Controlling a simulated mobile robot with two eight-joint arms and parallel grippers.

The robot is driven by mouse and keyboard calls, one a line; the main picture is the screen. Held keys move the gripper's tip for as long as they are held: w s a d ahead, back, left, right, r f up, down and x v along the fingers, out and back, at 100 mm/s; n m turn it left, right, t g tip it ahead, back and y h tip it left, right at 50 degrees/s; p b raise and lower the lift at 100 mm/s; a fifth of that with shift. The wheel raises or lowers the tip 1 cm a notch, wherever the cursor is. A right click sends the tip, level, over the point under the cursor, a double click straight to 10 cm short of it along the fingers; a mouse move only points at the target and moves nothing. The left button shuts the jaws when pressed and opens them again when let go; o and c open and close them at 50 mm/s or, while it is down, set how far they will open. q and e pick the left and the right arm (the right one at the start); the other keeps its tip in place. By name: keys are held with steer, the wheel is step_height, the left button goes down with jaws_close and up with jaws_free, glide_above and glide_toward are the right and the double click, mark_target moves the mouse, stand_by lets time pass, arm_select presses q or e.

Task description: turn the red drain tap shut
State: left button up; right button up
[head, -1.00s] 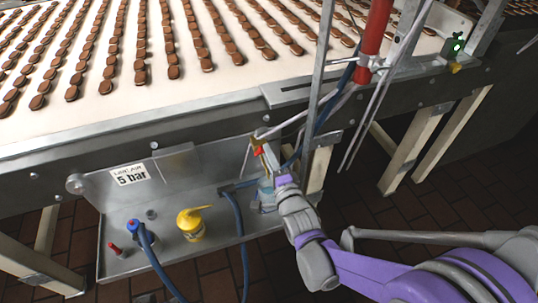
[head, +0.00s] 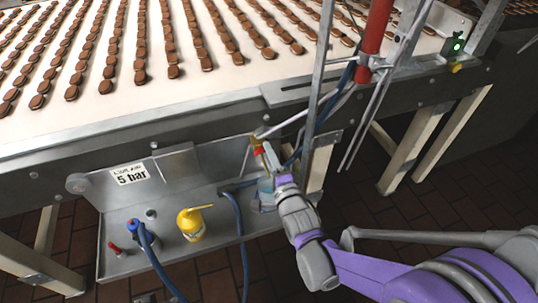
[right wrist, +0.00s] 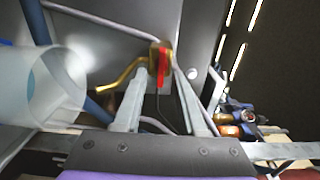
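The red drain tap (head: 258,151) sits on a brass fitting against the grey panel under the conveyor. In the right wrist view its red lever (right wrist: 163,62) points along the brass body, and a bent brass spout (right wrist: 124,78) runs off to the left. My right gripper (head: 267,157) is at the tap. In the right wrist view its two fingers (right wrist: 162,88) are spread, one on each side of the red lever, with a gap showing on both sides. A clear container (right wrist: 42,92) is left of the fingers. My left gripper is not in view.
A red post (head: 374,38) and thin metal rods rise close to the right arm. A green lamp (head: 457,46) glows at upper right.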

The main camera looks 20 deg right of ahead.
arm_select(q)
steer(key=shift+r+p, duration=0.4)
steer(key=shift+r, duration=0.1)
arm_select(e)
steer(key=s, duration=1)
steer(key=shift+s+d, duration=0.2)
steer(key=shift+s, duration=0.2)
steer(key=s+d+f+n+g, duration=0.1)
steer(key=s+f+n+g, duration=0.3)
steer(key=s+n+g, duration=0.4)
steer(key=s+f+n+g, duration=0.5)
steer(key=s+n+g, duration=0.1)
steer(key=s+n, duration=0.35)
arm_select(q)
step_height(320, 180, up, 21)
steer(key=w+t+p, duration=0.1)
steer(key=p, duration=1.7)
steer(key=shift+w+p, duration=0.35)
steer(key=shift+p, duration=0.05)
arm_select(e)
step_height(320, 180, up, 21)
steer(key=w+t, duration=0.1)
steer(key=w, duration=0.1)
steer(key=shift+w+d+h, duration=0.15)
steer(key=shift+w+h, duration=0.15)
steer(key=shift+w, duration=0.1)
